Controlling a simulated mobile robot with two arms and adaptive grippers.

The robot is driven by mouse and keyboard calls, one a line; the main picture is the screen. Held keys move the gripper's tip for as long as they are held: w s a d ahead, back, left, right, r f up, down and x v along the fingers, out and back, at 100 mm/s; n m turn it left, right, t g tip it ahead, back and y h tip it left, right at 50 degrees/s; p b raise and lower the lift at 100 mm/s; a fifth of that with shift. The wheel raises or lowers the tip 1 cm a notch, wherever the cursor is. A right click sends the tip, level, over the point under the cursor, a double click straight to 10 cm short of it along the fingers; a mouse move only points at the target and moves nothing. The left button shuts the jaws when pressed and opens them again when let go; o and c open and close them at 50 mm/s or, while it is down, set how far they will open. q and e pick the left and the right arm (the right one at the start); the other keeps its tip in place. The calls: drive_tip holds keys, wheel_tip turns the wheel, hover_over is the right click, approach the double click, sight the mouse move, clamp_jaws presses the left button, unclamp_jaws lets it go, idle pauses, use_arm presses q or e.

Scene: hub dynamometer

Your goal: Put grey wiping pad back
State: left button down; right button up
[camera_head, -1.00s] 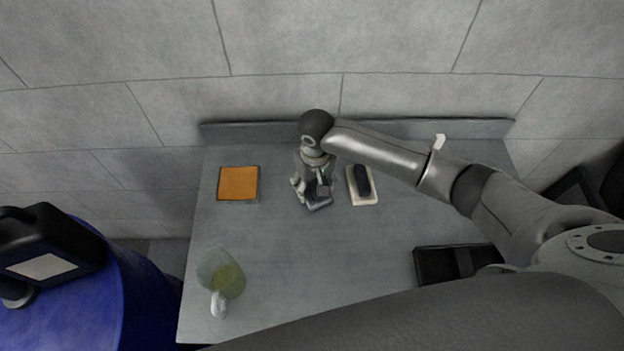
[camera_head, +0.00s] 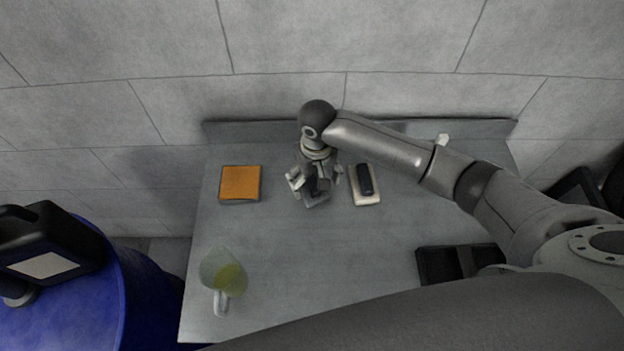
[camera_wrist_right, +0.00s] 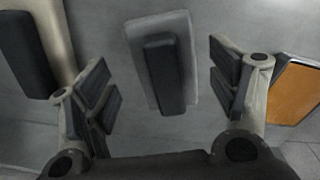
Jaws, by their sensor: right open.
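The grey wiping pad (camera_wrist_right: 138,42) is a flat light-grey block with a dark handle bar on top. In the right wrist view it lies between the spread fingers, apart from both, and looks flat on the bench. In the head view only part of the grey pad (camera_head: 317,201) shows below my right gripper (camera_head: 316,183), which hides the rest. My right gripper is open, pointing down over the pad; its fingers also show in the wrist view (camera_wrist_right: 162,88). My left gripper is not in view.
A cream pad with a black handle (camera_head: 367,199) lies close right of the gripper. An orange-topped pad (camera_head: 240,182) lies to the left. A jug with yellow-green liquid (camera_head: 224,277) stands front left, a black tray (camera_head: 436,265) front right. The bench middle (camera_head: 320,255) is clear.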

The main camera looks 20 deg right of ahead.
sight(314, 181)
wheel_tip(314, 181, up, 4)
drive_tip(key=shift+w, duration=0.1)
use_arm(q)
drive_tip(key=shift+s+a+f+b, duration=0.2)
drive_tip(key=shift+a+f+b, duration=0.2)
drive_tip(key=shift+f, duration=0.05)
use_arm(e)
drive_tip(key=r, duration=0.5)
drive_tip(key=shift+s+a+r, duration=0.1)
drive_tip(key=shift+s+r, duration=0.1)
drive_tip(key=shift+r, duration=0.2)
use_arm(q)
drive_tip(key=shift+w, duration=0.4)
